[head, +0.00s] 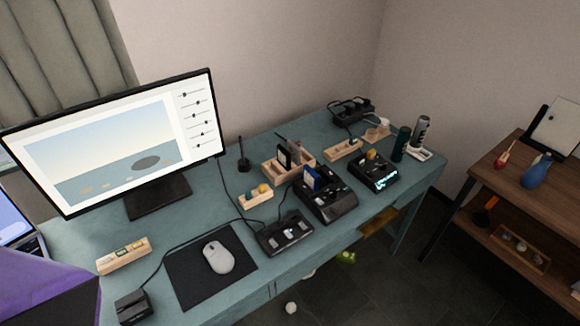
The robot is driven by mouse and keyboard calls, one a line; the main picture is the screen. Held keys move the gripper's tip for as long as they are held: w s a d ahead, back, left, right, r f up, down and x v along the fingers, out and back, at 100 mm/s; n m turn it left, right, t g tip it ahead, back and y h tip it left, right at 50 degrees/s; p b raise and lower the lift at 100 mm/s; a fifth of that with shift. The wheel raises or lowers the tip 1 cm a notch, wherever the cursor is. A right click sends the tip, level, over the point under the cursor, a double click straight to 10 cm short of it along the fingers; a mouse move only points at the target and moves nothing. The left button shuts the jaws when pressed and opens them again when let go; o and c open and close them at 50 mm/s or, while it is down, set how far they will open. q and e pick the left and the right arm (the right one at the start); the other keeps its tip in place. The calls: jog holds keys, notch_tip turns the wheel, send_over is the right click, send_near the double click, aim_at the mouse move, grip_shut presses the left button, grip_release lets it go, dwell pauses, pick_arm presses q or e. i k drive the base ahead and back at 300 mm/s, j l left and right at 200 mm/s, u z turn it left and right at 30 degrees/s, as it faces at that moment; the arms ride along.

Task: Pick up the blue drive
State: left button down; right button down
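A thin blue upright piece (312,178), which looks like the blue drive, stands in a black dock (335,208) on the right half of the teal desk (215,205). Its lower part is hidden by the dock. Neither of my grippers shows in the head view.
A wooden holder (272,172) with a dark upright piece is behind the dock. Black devices (285,235) and (380,178) flank it. A monitor (115,140), a mouse (218,257) on a black pad and cables occupy the left. A brown shelf (530,195) stands at right.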

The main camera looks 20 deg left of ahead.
aim_at(311, 176)
jog(key=i+l+u, duration=0.3)
jog(key=l+u, duration=0.25)
jog(key=i+l+u, duration=0.15)
jog(key=l+u, duration=0.15)
jog(key=i+l+u, duration=0.1)
jog(key=l+u, duration=0.2)
